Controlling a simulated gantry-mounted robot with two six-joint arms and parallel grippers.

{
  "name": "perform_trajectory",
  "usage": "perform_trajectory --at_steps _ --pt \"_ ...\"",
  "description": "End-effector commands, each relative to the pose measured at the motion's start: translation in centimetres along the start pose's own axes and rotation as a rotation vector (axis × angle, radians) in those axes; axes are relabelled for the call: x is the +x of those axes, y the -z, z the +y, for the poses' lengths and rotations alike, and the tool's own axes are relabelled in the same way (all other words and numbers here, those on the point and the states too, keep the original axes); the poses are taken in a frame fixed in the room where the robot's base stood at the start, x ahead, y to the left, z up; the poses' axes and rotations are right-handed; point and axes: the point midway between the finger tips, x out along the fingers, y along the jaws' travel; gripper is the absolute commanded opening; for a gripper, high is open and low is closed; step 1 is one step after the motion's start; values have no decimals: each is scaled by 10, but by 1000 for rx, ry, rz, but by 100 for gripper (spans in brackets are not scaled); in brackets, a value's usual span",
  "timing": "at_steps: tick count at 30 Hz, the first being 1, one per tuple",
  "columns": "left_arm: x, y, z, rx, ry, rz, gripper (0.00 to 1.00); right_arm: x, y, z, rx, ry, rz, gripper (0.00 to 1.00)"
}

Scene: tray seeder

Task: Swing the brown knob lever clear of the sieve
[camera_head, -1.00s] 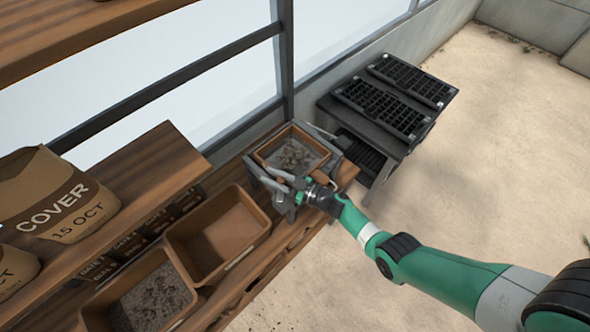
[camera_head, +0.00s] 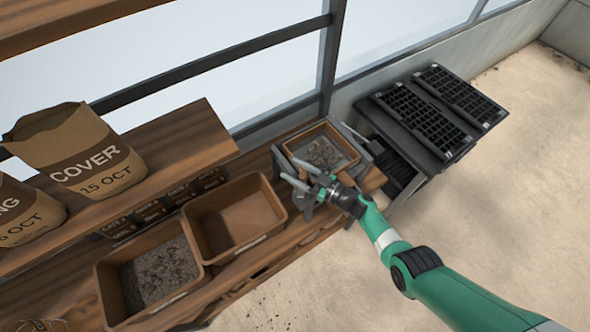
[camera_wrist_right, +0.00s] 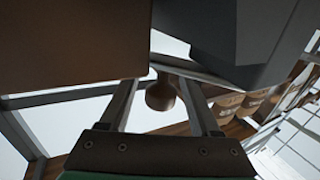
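The sieve (camera_head: 345,134), a brown-framed box with grey crumbly material inside, sits on a grey stand at the far end of the bench in the head view. My right gripper (camera_head: 289,170) is at the stand's near side, its fingers spread and pointing left. In the right wrist view, the brown knob (camera_wrist_right: 160,95) shows between the two spread fingers of this gripper (camera_wrist_right: 160,88), with gaps on both sides. Whether a finger touches the knob I cannot tell. The lever behind the knob is mostly hidden. My left gripper is not in view.
Two brown bins stand left of the stand, one empty (camera_head: 273,200) and one with dark soil (camera_head: 110,290). Paper sacks (camera_head: 85,150) stand on the wooden shelf. Black cell trays (camera_head: 462,97) lie on a dark rack to the right. The floor on the right is clear.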

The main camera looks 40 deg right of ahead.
Motion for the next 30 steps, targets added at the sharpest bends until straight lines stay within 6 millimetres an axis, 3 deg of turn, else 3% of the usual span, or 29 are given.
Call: perform_trajectory --at_steps 8,11,22,30 --pt "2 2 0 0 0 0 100 -5 1 0 1 -2 -1 64" --pt "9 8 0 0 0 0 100 -18 3 1 1 -3 -1 64" --pt "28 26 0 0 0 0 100 -100 1 1 2 -5 -1 64" --pt "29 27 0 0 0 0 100 -117 0 0 0 0 -1 64"
